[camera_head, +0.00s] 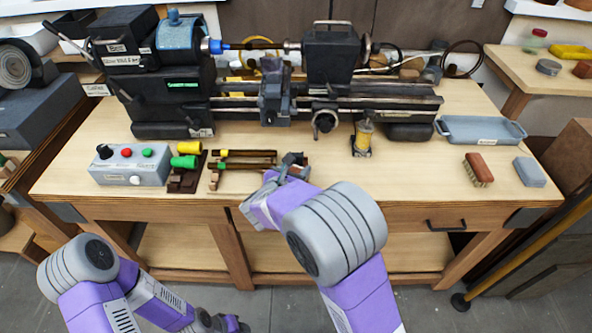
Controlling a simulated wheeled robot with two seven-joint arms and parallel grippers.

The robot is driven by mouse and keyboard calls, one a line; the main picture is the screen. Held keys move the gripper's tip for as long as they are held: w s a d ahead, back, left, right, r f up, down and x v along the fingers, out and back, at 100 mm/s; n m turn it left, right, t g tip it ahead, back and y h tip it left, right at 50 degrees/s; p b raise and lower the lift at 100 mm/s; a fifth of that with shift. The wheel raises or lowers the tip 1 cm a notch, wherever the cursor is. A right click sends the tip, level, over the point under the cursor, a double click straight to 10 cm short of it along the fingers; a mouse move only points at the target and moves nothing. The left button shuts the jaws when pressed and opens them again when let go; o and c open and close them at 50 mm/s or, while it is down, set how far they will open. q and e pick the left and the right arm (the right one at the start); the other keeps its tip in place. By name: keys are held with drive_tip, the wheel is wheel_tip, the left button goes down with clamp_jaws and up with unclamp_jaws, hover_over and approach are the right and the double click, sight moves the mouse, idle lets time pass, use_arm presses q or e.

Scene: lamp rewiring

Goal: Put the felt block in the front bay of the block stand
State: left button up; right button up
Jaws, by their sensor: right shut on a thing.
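My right gripper (288,170) is at the front middle of the bench, just right of a low brown wooden rack (243,178) with long bars and small yellow and green marks. This rack looks like the block stand. The gripper is shut on what I take to be the felt block, which is mostly hidden by the fingers and wrist. I cannot tell whether it touches the rack. My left gripper (228,323) is low at the bottom edge, below the bench and away from the rack. Its jaws do not show clearly.
A lathe (160,100) fills the back of the bench. A grey control box (130,172) and a dark holder with yellow and green cylinders (187,172) stand left of the rack. An oiler (363,138), brush (478,170), blue-grey block (529,172) and tray (481,130) are right.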

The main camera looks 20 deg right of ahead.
drive_tip(key=o, duration=1.1)
drive_tip(key=shift+c, duration=0.2)
drive_tip(key=shift+r, duration=0.1)
drive_tip(key=p+v, duration=0.2)
drive_tip(key=v, duration=1)
